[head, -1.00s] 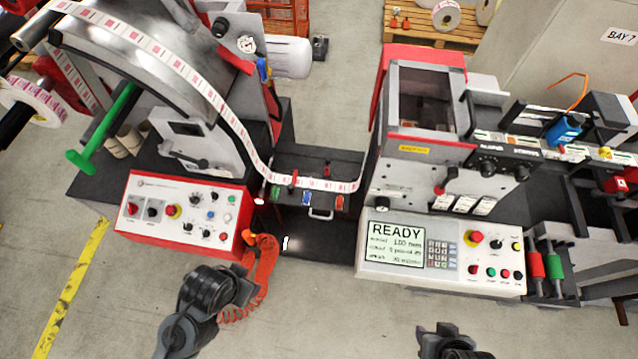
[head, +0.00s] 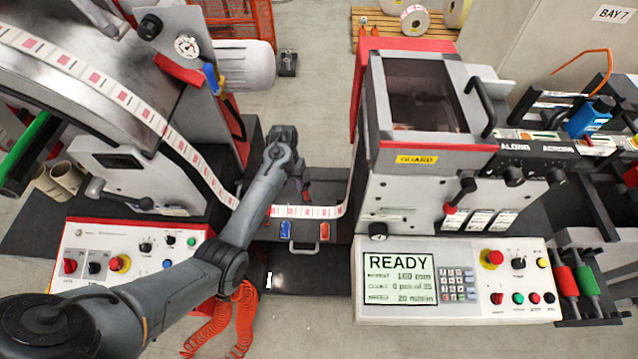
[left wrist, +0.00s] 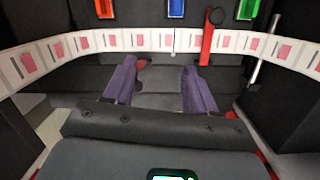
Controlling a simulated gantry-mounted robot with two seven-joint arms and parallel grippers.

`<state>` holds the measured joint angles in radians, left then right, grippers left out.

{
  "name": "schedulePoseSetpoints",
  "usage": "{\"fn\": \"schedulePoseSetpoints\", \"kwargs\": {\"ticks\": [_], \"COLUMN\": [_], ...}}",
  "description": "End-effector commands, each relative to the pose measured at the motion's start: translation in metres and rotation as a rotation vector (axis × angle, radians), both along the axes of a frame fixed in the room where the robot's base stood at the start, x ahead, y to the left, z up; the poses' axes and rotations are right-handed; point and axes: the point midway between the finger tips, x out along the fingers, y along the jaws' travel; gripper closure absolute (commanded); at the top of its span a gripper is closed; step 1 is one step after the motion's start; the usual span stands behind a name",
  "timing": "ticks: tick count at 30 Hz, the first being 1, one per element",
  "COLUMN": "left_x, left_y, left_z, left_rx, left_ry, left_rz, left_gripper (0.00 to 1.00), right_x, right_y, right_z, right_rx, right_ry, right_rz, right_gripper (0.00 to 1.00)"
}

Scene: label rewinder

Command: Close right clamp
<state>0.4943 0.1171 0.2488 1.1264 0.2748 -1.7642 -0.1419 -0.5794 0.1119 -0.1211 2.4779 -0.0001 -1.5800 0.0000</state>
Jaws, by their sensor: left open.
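The label strip (head: 318,212) runs across the dark splice table (head: 338,190). My left gripper (head: 299,180) hangs over this table behind the strip, partly hidden by its own wrist in the head view. In the left wrist view its two purple fingers (left wrist: 160,88) are open and apart. A red knob (left wrist: 143,63), seemingly the right clamp's, shows between the fingers near their tips, with no visible grip on it. The left clamp, a red lever with a black knob (left wrist: 208,42), crosses the strip beside the fingers. My right gripper is out of view.
Blue (head: 286,228) and orange (head: 324,231) handles line the table's front. A grey machine with a yellow guard label (head: 417,159) stands right, above a panel reading READY (head: 398,277). A red-edged control panel (head: 190,243) is left, partly behind my arm.

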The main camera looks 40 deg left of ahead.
Motion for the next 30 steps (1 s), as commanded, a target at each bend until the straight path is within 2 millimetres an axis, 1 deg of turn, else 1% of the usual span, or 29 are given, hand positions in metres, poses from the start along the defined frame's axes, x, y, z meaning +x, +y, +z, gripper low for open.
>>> {"fn": "schedulePoseSetpoints", "kwargs": {"ticks": [1,3,6,8,10,14,24,30], "left_x": [0.021,0.039,0.054,0.059,0.062,0.063,0.065,0.066], "left_y": [0.001,0.002,0.001,0.001,0.001,-0.001,-0.007,-0.009], "left_z": [0.012,0.029,0.046,0.049,0.049,0.036,-0.019,-0.042], "left_rx": [-0.002,-0.003,-0.003,-0.002,-0.002,-0.002,-0.003,-0.003], "left_ry": [-0.045,-0.087,-0.124,-0.136,-0.143,-0.143,-0.142,-0.143], "left_rz": [0.005,0.006,0.005,0.005,0.004,0.004,0.003,0.003], "left_gripper": [0.44,0.44,0.44,0.44,0.44,0.44,0.44,0.44], "right_x": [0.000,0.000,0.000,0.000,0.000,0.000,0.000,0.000], "right_y": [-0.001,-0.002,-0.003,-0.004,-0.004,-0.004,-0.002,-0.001], "right_z": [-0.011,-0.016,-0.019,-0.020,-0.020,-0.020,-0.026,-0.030], "right_rx": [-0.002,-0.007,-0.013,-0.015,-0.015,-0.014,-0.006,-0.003], "right_ry": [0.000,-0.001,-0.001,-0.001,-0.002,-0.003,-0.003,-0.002], "right_rz": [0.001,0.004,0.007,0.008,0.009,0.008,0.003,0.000], "right_gripper": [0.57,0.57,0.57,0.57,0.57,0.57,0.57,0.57]}}
